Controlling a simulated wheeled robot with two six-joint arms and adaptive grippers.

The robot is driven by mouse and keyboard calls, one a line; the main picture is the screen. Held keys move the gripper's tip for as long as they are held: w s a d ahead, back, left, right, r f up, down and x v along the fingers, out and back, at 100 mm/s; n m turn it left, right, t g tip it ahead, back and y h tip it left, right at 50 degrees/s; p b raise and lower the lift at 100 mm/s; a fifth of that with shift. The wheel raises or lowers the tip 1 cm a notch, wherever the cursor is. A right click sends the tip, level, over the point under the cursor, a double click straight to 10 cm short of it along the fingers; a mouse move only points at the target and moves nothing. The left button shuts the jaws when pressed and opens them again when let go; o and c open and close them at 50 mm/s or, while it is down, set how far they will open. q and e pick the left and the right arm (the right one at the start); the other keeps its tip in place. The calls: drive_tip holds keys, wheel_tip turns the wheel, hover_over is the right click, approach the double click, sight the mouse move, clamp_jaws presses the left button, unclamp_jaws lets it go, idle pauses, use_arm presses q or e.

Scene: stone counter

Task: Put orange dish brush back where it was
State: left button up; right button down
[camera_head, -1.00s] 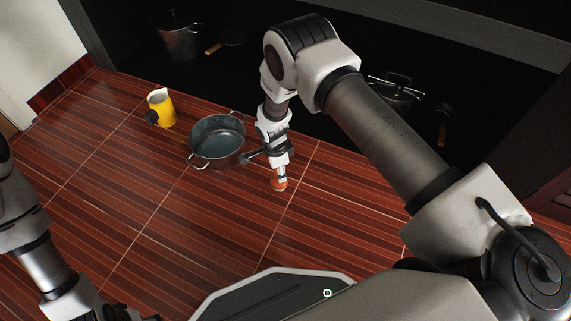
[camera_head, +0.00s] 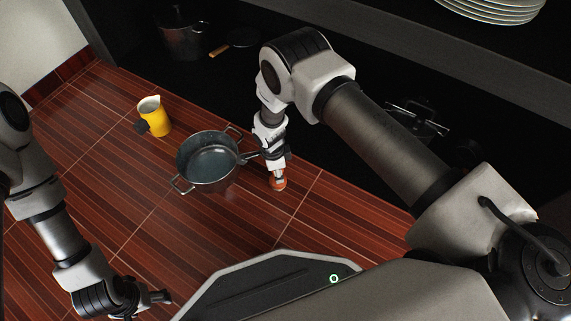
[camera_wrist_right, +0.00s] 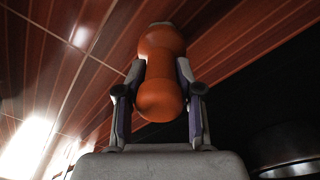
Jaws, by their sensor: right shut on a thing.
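The orange dish brush (camera_head: 277,184) is in my right gripper (camera_head: 276,174), to the right of the pot in the head view. In the right wrist view, the brush's rounded orange body (camera_wrist_right: 160,85) sits between the two fingers of the right gripper (camera_wrist_right: 160,80), which are shut on it. The brush's far end is mostly hidden behind its body. My left gripper (camera_head: 150,299) is at the lower left of the head view, empty as far as shows and away from the brush; its fingers are too dark and small to read.
A grey two-handled pot (camera_head: 208,160) stands close left of my right gripper. A yellow mug (camera_head: 155,116) is further left. Pots and a pan (camera_head: 235,40) sit on the dark area behind. Stacked plates (camera_head: 490,8) are at top right. The striped surface in front is clear.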

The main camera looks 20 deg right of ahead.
drive_tip(key=shift+f, duration=0.25)
drive_tip(key=shift+r, duration=0.15)
drive_tip(key=shift+f, duration=0.2)
drive_tip(key=c, duration=0.7)
unclamp_jaws()
drive_tip(key=shift+r, duration=0.1)
